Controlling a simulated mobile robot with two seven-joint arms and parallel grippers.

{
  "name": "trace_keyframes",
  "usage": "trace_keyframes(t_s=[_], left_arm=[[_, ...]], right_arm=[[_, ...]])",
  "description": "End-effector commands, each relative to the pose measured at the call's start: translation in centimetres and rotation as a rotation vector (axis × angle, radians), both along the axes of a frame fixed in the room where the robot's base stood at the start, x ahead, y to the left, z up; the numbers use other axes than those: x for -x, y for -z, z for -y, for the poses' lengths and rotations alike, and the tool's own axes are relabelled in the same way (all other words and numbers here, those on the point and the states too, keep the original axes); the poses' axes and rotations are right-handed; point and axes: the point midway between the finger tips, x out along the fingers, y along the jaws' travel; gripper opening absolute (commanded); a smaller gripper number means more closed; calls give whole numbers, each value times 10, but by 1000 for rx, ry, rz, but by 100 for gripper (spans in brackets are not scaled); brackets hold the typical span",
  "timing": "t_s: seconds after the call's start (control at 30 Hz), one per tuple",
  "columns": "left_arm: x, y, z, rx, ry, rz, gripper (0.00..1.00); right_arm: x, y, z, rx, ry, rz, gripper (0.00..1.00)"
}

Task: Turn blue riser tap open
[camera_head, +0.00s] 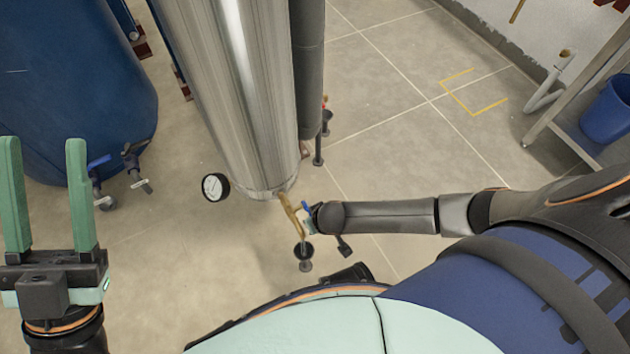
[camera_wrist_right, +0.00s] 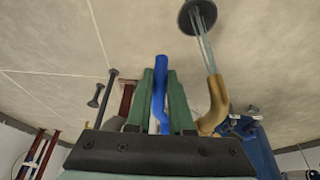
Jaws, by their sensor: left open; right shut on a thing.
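The blue tap lever (camera_wrist_right: 160,85) stands between the two green fingers of my right gripper (camera_wrist_right: 160,78) in the right wrist view, and they are shut on it. Beside it is the brass riser pipe (camera_wrist_right: 213,105). In the head view the blue lever (camera_head: 307,207) shows as a small piece by the brass pipe (camera_head: 289,212), at the foot of the steel column. My right gripper (camera_head: 311,223) is there, mostly hidden by its own wrist. My left gripper (camera_head: 44,150) is open and empty at the left, away from the tap.
A large steel column (camera_head: 232,90) stands above the tap, with a round gauge (camera_head: 215,187) at its lower left. A blue tank (camera_head: 70,85) with small valves (camera_head: 98,180) is at left. A metal shelf (camera_head: 575,125) with a blue bucket (camera_head: 608,108) stands right.

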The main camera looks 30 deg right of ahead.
Motion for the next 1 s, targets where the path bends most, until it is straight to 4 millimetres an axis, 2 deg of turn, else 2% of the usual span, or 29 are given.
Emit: trace_keyframes(t_s=[0.57, 0.73, 1.0], left_arm=[[0, -4, 0, 2, 1, -1, 50], [0, -21, -1, 13, 5, -1, 50], [3, -63, -3, -9, -12, 37, 50]], right_arm=[[0, -2, 0, 0, 1, -7, 0], [2, -6, 0, 0, 4, -42, 0], [7, -14, -1, 2, 6, -169, 0]])
